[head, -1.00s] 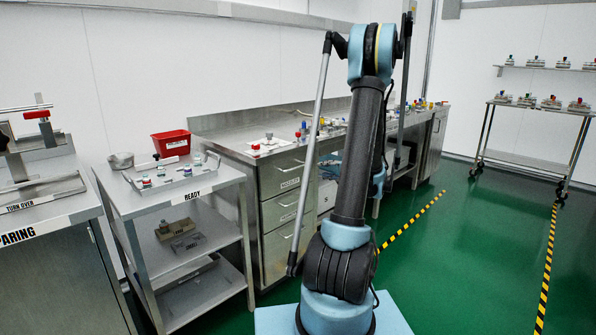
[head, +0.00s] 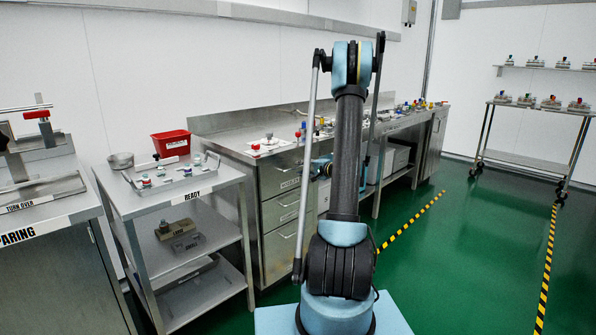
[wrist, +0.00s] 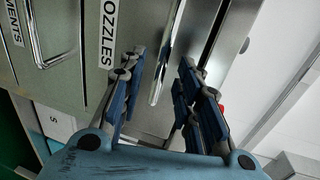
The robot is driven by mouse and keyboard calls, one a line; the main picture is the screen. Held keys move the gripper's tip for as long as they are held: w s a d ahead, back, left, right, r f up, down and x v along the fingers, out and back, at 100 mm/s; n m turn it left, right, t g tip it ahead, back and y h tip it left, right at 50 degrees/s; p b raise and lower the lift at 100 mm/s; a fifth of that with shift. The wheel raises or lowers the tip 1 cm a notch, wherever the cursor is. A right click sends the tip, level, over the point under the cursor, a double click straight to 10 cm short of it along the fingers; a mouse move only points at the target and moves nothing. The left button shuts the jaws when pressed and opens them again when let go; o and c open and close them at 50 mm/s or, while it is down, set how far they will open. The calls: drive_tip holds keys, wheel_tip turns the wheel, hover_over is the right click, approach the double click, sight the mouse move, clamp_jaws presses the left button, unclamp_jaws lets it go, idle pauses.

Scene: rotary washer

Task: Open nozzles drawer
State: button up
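The nozzles drawer (head: 279,178) is the top drawer of the steel cabinet in the head view. It looks closed and flush with the drawers below. Its label (wrist: 107,38), reading "OZZLES" in the wrist view, lies left of its bar handle (wrist: 164,66). My gripper (wrist: 163,70) is open in the wrist view, with one finger on each side of the handle's line. I cannot tell whether the fingers touch the handle. In the head view my gripper (head: 319,169) is small, near the right end of the drawer front, partly behind my arm.
A lower drawer with its own handle (wrist: 46,40) shows in the wrist view. The steel worktop (head: 240,147) above holds small parts. The READY cart (head: 215,185) stands left of the cabinet. Green floor (head: 440,260) is clear at right.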

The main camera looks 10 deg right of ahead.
sight(299, 167)
drive_tip(key=shift+x, duration=1.7)
drive_tip(key=shift+c, duration=0.5)
clamp_jaws()
